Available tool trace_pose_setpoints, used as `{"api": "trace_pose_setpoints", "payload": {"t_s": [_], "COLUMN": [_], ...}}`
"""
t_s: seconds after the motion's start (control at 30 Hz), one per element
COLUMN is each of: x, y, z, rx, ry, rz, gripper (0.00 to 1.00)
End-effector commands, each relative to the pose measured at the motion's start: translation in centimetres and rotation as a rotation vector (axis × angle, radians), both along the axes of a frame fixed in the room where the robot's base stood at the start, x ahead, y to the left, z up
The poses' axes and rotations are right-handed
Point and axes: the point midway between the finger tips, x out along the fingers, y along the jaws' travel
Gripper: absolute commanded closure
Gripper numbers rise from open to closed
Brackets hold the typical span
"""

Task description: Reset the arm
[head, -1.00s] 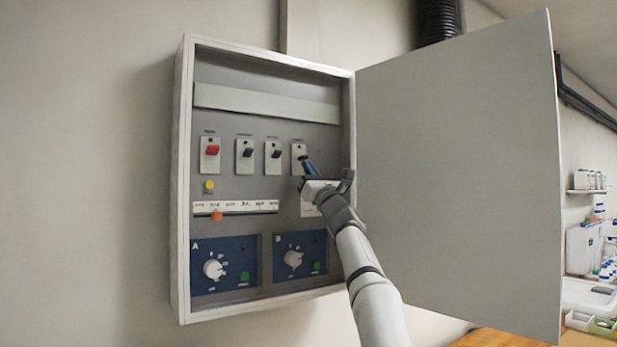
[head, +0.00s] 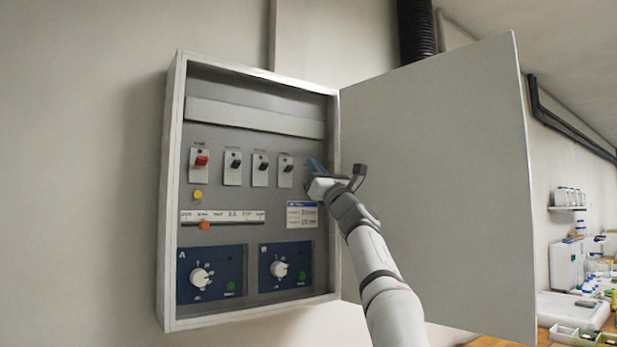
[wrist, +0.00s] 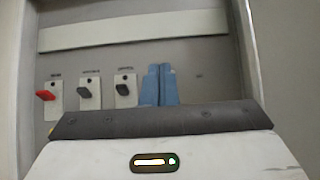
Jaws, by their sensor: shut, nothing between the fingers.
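My gripper (head: 316,166) is at the right side of the open grey cabinet (head: 172,200), just right of the rightmost black switch (head: 286,169). Its blue fingers are together and empty, and they also show in the wrist view (wrist: 159,85). In the head view they look apart from the switches. A red switch (head: 200,161) is at the left of the row, with black switches (head: 234,164) (head: 262,166) between. In the wrist view the red switch (wrist: 46,95) and two black switches (wrist: 84,92) (wrist: 123,90) show left of the fingers.
The cabinet door (head: 435,190) stands open to the right, close behind my arm. Below the switches are a yellow button (head: 198,194), a slider with an orange knob (head: 204,225), a label (head: 301,214) and two white dials (head: 199,278) (head: 278,269). A bench with several containers (head: 580,310) is far right.

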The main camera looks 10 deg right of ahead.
Motion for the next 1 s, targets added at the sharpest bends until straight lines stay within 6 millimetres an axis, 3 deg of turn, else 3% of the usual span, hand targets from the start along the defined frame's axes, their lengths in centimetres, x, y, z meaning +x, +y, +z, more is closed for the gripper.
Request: {"api": "trace_pose_setpoints", "payload": {"t_s": [0.63,0.83,1.0], "x": [-0.1,-0.3,-1.8], "y": [0.0,-1.4,-2.7], "z": [0.1,-2.3,-8.3], "rx": [0.013,0.352,0.806], "ry": [0.009,0.239,0.500], "rz": [0.005,0.089,0.155], "gripper": [1.00,1.00,1.00]}}
